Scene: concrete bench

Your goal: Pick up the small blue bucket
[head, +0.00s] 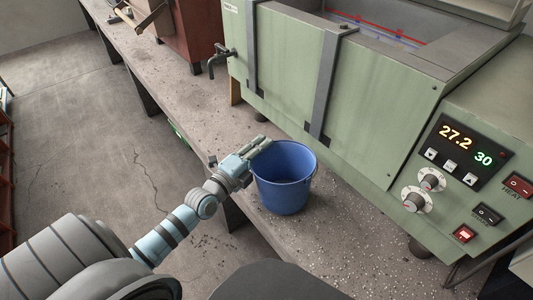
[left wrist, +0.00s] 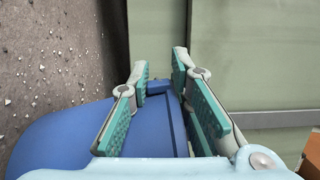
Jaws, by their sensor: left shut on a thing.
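The small blue bucket (head: 285,195) stands upright on the concrete bench, in front of the green machine. Its open top faces up and its inside looks empty. My left gripper (head: 262,146) is at the left side of its rim. In the left wrist view, the bucket (left wrist: 60,140) fills the lower left, and its wall and rim run between the two teal-padded fingers of my left gripper (left wrist: 160,68). The fingers are shut on the rim. My right gripper is not in view.
The green machine (head: 330,100), with a display and knobs, stands close behind and to the right of the bucket. A tap (head: 219,62) sticks out at its left. The concrete bench (head: 185,95) is clear to the left of the bucket.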

